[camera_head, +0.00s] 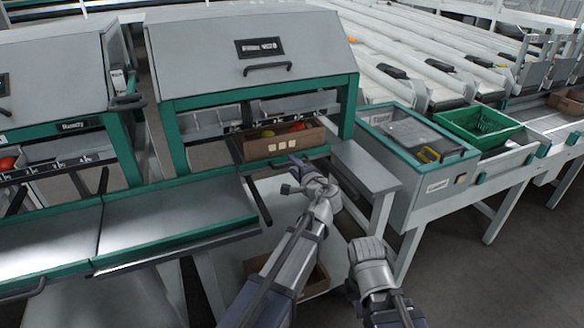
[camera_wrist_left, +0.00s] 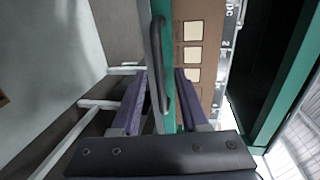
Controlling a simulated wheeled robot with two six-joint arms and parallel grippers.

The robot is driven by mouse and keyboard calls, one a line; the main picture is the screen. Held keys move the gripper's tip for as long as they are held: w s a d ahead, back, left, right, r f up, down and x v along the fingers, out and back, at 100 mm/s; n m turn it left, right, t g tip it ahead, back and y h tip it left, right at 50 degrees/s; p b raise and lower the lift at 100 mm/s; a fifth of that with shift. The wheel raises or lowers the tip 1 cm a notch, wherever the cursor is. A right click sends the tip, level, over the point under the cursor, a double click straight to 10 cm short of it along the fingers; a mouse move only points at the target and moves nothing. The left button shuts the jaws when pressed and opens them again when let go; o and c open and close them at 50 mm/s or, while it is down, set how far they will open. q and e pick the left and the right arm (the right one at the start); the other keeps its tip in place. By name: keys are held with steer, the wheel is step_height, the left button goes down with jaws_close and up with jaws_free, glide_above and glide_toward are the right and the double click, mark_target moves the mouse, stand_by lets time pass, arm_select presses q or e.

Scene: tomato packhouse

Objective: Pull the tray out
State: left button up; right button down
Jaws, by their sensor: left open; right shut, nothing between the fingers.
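The tray's green front edge (camera_head: 318,152) shows below the brown box at the middle station. In the left wrist view, a dark grey bar handle (camera_wrist_left: 155,45) stands in front of the green edge (camera_wrist_left: 171,35). My left gripper (camera_head: 294,174) is at this edge. In the wrist view its purple fingers (camera_wrist_left: 160,76) are open, one on each side of the handle, with visible gaps. My right gripper (camera_head: 370,262) is low at the right, away from the tray. It is shut and empty, its fingertips hard to see.
A brown box (camera_head: 262,151) with red and yellow produce sits above the green edge. A grey side shelf (camera_head: 362,167) is just right of the station. A green crate (camera_head: 480,122) stands further right. Another brown box (camera_head: 312,280) lies below, partly behind my left arm.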

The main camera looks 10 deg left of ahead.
arm_select(q)
steer(key=shift+x, duration=0.75)
jaws_close()
stand_by(1.0)
